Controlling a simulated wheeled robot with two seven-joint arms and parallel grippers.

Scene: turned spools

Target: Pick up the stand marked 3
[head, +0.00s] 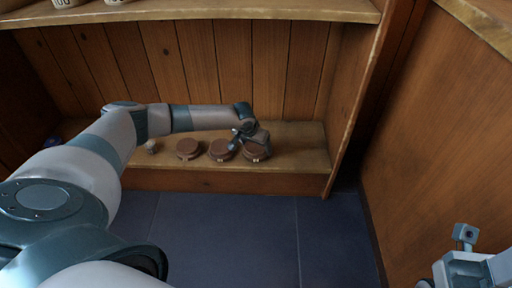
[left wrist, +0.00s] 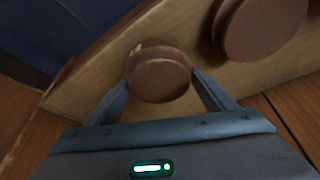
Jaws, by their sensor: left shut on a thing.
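Three brown turned stands sit in a row on the low shelf in the head view: a left one (head: 188,149), a middle one (head: 221,150) and a right one (head: 257,153). Their marks are too small to read. My left gripper (head: 248,142) is at the right stand. In the left wrist view, the left gripper's fingers (left wrist: 160,88) are shut on this round stand (left wrist: 158,75), one on each side. A pale mark shows on its rim. A neighbouring stand (left wrist: 262,25) is beside it, apart. Whether the held stand touches the shelf is unclear. My right gripper (head: 466,238) shows partly at lower right.
The low wooden shelf (head: 300,160) has bare room right of the stands. A small grey object (head: 151,146) is at its left. An upper shelf (head: 220,10) with white marked items overhangs it. An upright side panel (head: 352,100) bounds the right.

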